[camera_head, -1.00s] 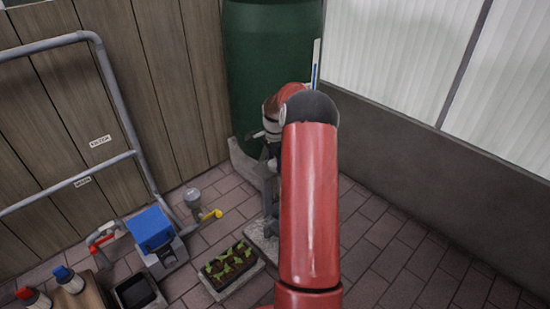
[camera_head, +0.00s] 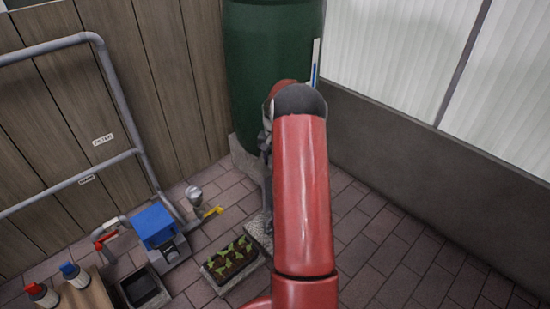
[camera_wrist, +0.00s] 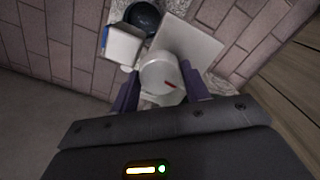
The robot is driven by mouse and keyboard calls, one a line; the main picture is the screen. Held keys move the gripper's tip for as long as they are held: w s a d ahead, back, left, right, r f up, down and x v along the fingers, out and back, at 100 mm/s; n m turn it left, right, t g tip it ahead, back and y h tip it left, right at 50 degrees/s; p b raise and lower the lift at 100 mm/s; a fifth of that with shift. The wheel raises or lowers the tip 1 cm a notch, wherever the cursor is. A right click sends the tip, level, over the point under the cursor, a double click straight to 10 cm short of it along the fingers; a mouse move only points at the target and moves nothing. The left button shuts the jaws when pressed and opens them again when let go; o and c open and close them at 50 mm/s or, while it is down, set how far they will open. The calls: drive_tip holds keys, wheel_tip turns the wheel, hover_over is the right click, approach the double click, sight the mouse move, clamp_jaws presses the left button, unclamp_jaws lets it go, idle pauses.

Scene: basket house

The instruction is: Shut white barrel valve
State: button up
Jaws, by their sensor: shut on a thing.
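The green barrel (camera_head: 272,75) stands in the back corner in the head view. My red arm reaches toward its lower front and hides the valve and my fingers there. The exact turn of the knob is hard to read.
Left of my arm are a seedling tray (camera_head: 232,262), a blue-topped box (camera_head: 153,226), a yellow-handled tap (camera_head: 212,212) and a grey pipe frame (camera_head: 120,105). In the wrist view, a white box (camera_wrist: 123,46) and dark bowl (camera_wrist: 144,18) sit beyond the knob. Paving at right is clear.

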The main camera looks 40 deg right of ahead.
drive_tip(key=shift+n, duration=0.6)
drive_tip(key=o, duration=1)
drive_tip(key=shift+r+p, duration=0.4)
drive_tip(key=shift+r, duration=3.5)
